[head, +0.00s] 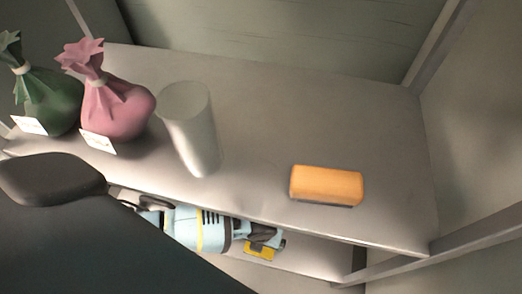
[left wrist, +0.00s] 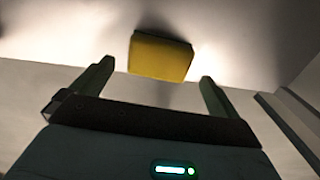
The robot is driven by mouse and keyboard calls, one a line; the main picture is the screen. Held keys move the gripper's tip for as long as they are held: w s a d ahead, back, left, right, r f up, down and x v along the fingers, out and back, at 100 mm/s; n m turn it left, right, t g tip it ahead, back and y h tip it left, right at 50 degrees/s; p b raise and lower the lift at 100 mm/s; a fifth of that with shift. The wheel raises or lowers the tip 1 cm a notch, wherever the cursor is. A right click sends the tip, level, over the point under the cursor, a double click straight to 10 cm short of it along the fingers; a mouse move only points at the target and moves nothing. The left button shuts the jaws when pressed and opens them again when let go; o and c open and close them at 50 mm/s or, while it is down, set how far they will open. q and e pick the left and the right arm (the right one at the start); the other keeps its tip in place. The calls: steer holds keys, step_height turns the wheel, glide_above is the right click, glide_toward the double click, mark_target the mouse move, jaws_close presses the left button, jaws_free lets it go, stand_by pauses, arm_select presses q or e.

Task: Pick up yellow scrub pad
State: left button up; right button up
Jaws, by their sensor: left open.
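The scrub pad (head: 326,185) is a rounded block that looks orange in the head view. It lies flat near the front edge of the upper shelf, right of the middle. In the left wrist view a yellow block (left wrist: 160,55), apparently this pad, is beyond and between the fingertips of my left gripper (left wrist: 156,72). The gripper is open and empty, with the fingers spread wider than the block; I see no contact. My left gripper does not show in the head view, where only a dark arm part fills the lower left. My right gripper is not in view.
The grey shelf (head: 270,130) also holds a pale cylinder (head: 196,130), a pink tied bag (head: 122,108) and a green tied bag (head: 50,98) on the left. A light-blue tool (head: 200,228) lies on the lower level. The shelf around the pad is clear.

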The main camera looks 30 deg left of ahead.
mark_target(267, 253)
arm_select(q)
steer(key=shift+f, duration=0.5)
steer(key=shift+s+f+b, duration=0.1)
steer(key=shift+f+b, duration=0.2)
step_height(267, 253, down, 4)
steer(key=shift+s+r+b, duration=0.1)
steer(key=shift+r+b, duration=0.15)
steer(key=shift+b, duration=0.85)
steer(key=shift+f, duration=0.4)
steer(key=c, duration=0.8)
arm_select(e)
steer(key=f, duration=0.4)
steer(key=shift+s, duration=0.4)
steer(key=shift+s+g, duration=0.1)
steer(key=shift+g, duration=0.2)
